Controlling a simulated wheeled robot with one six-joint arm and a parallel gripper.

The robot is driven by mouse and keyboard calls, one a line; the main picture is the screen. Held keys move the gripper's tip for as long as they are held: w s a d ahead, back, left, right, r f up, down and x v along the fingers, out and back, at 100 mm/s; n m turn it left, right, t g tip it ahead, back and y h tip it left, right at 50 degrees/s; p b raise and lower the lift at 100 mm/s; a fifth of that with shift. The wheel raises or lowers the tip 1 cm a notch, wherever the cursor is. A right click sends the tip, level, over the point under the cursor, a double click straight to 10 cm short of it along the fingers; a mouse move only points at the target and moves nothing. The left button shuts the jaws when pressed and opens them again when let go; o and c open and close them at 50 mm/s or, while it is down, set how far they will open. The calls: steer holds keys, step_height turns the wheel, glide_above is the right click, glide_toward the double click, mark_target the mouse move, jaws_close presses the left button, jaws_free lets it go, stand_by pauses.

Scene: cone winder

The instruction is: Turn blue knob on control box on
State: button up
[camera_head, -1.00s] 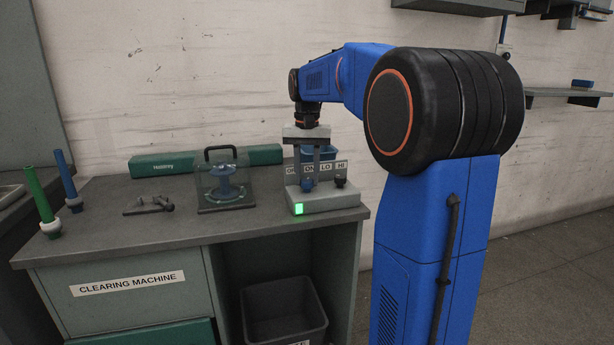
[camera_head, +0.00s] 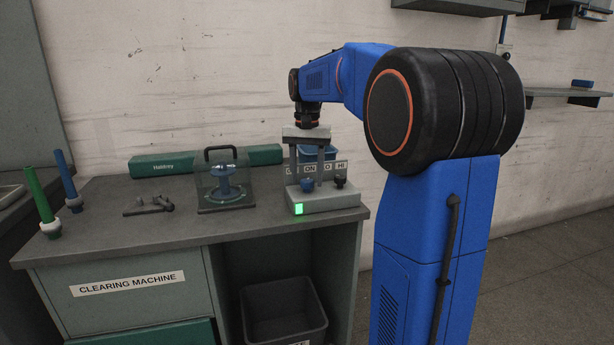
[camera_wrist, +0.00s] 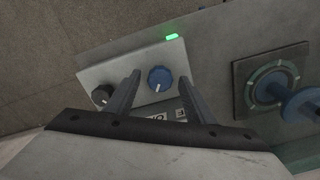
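The control box (camera_head: 330,203) stands at the right end of the desk with a lit green light (camera_head: 298,209) on its front. The blue knob (camera_head: 307,184) is on its top, with a dark knob (camera_head: 340,182) to its right. In the wrist view the blue knob (camera_wrist: 160,79) has a white pointer line and lies between the two fingers, near their tips, with gaps on both sides. My gripper (camera_head: 308,178) points down over the box. It is open, fingers spread either side of the blue knob and not touching it in the wrist view. The dark knob (camera_wrist: 102,95) lies outside the left finger.
A clear-covered unit with a blue spool (camera_head: 225,186) stands left of the box. A green Holdroy box (camera_head: 165,164) lies at the back. Green (camera_head: 42,200) and blue (camera_head: 66,180) cones stand at the left. A bin (camera_head: 284,312) is under the desk.

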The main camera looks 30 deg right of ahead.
mark_target(307, 180)
step_height(307, 180, up, 17)
steer(key=shift+r, duration=0.2)
stand_by(0.6)
stand_by(0.4)
steer(key=s+a+f+n+t, duration=0.1)
steer(key=s+a+f, duration=0.4)
steer(key=s+f, duration=0.5)
steer(key=s+a+f+n+t, duration=0.2)
steer(key=s+a+f+n, duration=0.2)
steer(key=s+f, duration=0.6)
steer(key=s+a+f+n+t, duration=0.1)
steer(key=s+a+f+n, duration=0.2)
steer(key=s+a+f, duration=0.3)
steer(key=s+f, duration=0.4)
steer(key=f, duration=0.1)
steer(key=shift+s+a+f+t, duration=0.25)
steer(key=shift+a+f+t, duration=0.05)
steer(key=shift+a+t, duration=0.1)
